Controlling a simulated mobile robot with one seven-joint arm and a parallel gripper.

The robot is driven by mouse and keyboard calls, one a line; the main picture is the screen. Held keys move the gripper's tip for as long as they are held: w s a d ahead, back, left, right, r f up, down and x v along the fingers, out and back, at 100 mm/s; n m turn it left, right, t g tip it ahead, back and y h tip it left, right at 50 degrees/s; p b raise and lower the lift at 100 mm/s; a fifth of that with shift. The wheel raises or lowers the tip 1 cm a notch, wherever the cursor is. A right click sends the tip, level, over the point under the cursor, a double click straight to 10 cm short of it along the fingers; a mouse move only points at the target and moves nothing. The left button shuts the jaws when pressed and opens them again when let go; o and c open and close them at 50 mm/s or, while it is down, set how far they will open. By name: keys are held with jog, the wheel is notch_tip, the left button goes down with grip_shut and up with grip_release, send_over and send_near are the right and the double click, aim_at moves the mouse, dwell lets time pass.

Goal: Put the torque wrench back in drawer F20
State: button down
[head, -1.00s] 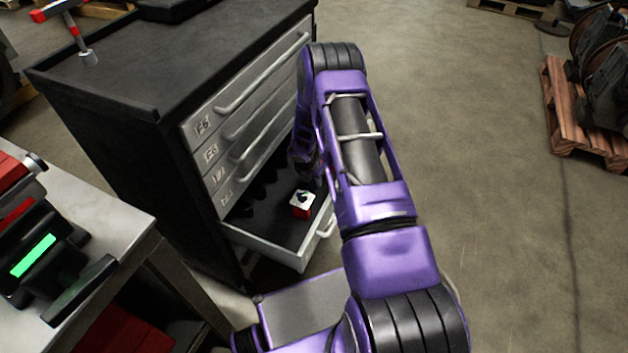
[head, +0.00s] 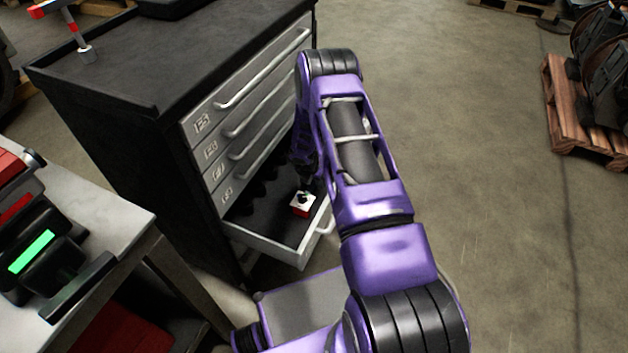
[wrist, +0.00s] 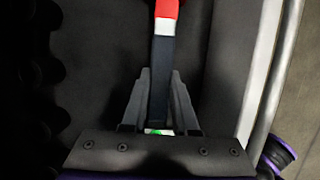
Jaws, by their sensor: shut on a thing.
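My gripper (wrist: 160,78) is shut on the dark handle of the torque wrench (wrist: 162,55) in the wrist view. The wrench has a white band and a red part at the top edge of that view; a small green patch shows between the fingers. In the head view my gripper (head: 307,172) is over the open drawer (head: 270,242), mostly hidden behind my arm. A red and white piece (head: 302,204) shows below it inside the drawer, perhaps part of the wrench. Whether the wrench touches the drawer floor I cannot tell. The drawer's label is unreadable.
Closed drawers with bar handles (head: 262,85) sit above the open one in the black cabinet (head: 125,150). In the wrist view the drawer's handle rail (wrist: 275,75) runs close on the right. A bench (head: 130,215) with tools stands at left.

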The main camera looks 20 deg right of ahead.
jog(key=c, duration=0.6)
grip_release()
jog(key=shift+s+f, duration=0.1)
